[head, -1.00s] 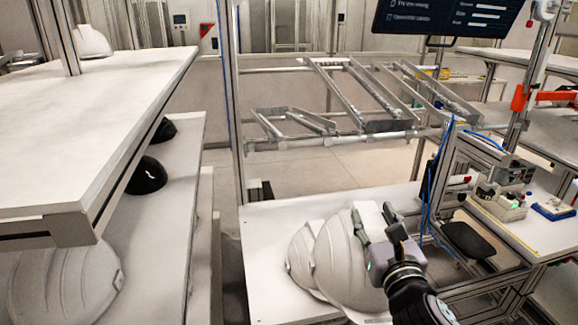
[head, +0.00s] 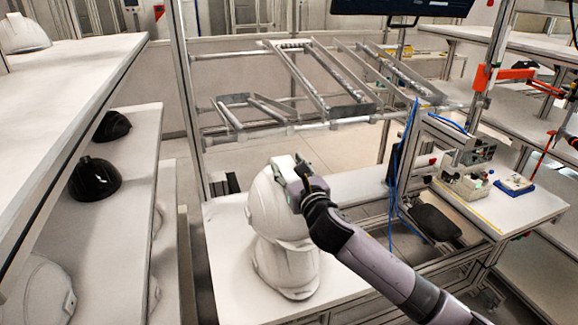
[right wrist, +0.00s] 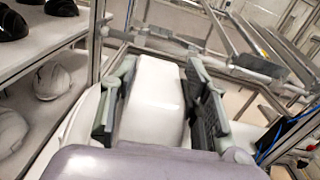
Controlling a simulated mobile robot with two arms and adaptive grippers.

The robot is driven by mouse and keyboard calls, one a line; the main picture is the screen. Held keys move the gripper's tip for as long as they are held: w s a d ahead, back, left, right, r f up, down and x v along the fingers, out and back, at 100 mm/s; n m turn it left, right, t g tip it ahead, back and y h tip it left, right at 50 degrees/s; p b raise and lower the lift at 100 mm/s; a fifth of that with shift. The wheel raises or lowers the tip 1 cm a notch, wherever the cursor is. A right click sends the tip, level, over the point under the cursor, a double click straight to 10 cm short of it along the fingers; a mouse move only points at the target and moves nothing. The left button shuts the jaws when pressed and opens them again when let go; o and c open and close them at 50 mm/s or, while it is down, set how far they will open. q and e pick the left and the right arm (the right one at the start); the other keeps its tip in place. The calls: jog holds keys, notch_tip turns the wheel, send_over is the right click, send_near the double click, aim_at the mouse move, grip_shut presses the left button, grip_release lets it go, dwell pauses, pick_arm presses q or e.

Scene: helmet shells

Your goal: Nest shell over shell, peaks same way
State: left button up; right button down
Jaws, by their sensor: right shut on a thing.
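My right gripper (head: 298,180) is shut on a white helmet shell (head: 268,208) and holds it by its upper part over the white table (head: 345,190). A second white shell (head: 287,268) is on that table, directly below the held one in the head view. The held shell hides its top, and I cannot tell whether the two touch or overlap. In the right wrist view, the white held shell (right wrist: 155,100) lies between the two finger pads of the right gripper (right wrist: 160,72). The peak directions are not clear. My left gripper is not in view.
Shelves at the left hold black shells (head: 95,179) and more white shells (head: 38,290). A metal frame rack (head: 320,80) stands behind the table. A bench with small devices (head: 465,185) and blue cables is at the right. The table is bare right of the shells.

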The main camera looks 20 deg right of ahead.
jog(key=shift+s+f+b, duration=0.2)
jog(key=shift+f+b, duration=0.55)
jog(key=shift+b, duration=0.1)
notch_tip(320, 180, down, 4)
jog(key=shift+w+r+b, duration=0.15)
jog(key=shift+r+b, duration=0.1)
jog(key=shift+b, duration=0.8)
pick_arm(q)
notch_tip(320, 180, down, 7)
jog(key=b, duration=0.3)
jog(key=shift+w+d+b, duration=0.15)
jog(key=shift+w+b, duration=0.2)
jog(key=shift+b, duration=0.05)
pick_arm(e)
jog(key=shift+f, duration=3.1)
pick_arm(q)
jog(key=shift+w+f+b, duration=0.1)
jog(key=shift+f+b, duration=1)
jog(key=shift+b, duration=0.05)
pick_arm(e)
jog(key=shift+f, duration=1.8)
jog(key=c, duration=1)
grip_release()
jog(key=shift+r, duration=0.1)
jog(key=shift+o, duration=0.9)
